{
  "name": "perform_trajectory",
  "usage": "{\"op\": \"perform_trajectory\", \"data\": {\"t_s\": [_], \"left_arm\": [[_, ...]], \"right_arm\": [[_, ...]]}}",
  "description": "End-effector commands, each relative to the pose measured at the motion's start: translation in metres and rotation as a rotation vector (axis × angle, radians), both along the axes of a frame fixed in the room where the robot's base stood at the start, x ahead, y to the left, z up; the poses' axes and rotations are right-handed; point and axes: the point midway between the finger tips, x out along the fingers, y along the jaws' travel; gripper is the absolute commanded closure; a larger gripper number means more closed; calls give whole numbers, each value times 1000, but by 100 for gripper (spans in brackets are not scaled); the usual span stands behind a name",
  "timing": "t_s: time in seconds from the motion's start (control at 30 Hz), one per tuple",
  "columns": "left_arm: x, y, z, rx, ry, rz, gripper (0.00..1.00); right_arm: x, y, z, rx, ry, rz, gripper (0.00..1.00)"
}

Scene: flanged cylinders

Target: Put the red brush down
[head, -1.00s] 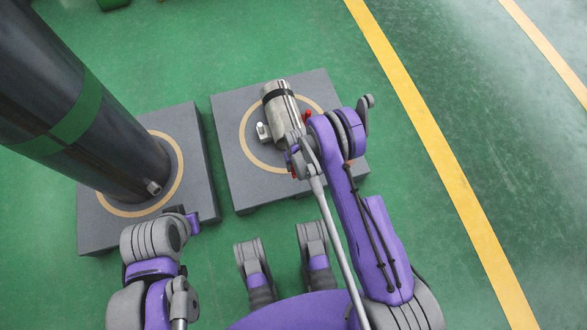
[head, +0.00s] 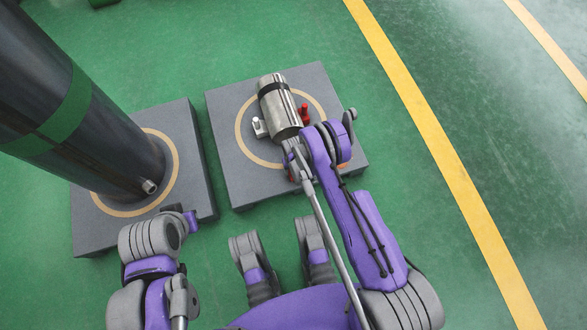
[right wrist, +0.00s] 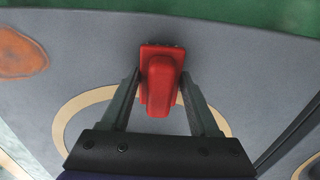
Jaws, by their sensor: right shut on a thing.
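The red brush (right wrist: 160,84) shows in the right wrist view, between the two dark fingers of my right gripper (right wrist: 160,92). The fingers are shut on its sides. Beneath it is the grey top of a square platform (right wrist: 225,55) with a tan ring. The picture does not show clearly whether the brush touches that surface. In the head view my right arm hides nearly all of the brush and the gripper, near the front edge of the right platform (head: 225,175). My left arm is at lower left; its fingers are not visible.
A metal cylinder (head: 272,95) with a pale fitting (head: 260,127) and a red part (head: 304,113) at its sides stands on the right platform. An orange patch (right wrist: 22,55) marks the platform. A tall dark column (head: 95,130) stands on the left platform (head: 190,170). Green floor surrounds both.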

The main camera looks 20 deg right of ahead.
Motion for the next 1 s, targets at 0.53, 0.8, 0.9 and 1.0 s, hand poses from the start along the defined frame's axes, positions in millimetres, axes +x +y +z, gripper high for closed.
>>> {"op": "perform_trajectory", "data": {"t_s": [0.53,0.8,0.9,1.0], "left_arm": [[0,0,0,0,0,0,100],[-1,0,5,0,1,0,100],[-2,0,9,0,1,0,100],[-3,0,14,0,1,0,100]], "right_arm": [[0,0,-2,0,0,0,8],[0,0,28,0,0,0,8],[0,0,51,0,0,0,8],[0,0,73,0,0,0,8]]}}
